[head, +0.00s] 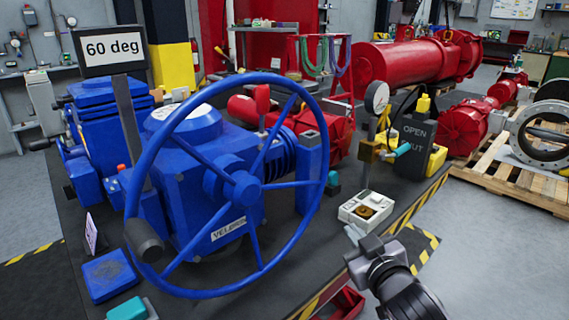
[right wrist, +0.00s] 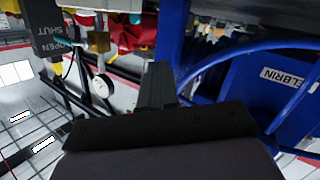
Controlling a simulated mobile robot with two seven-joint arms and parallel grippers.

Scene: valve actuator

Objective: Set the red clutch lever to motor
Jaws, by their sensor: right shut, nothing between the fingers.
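The red clutch lever (head: 262,100) stands about upright on the blue valve actuator (head: 195,185), at its back right and seen past the handwheel rim. No motor marking is legible near it. The large blue handwheel (head: 135,180) is in front of the actuator; part of it also shows in the right wrist view (right wrist: 245,45). My right gripper (head: 355,234) is shut and empty, low and to the right of the handwheel, well apart from the lever. Its fingers show in the right wrist view (right wrist: 158,82). The lever cannot be made out there. My left gripper is not in view.
A white box (head: 366,210), a pressure gauge (head: 376,97) and a dark OPEN/SHUT block (head: 414,145) are on the bench's right side. The handwheel's black knob (head: 143,240) sticks out at lower left.

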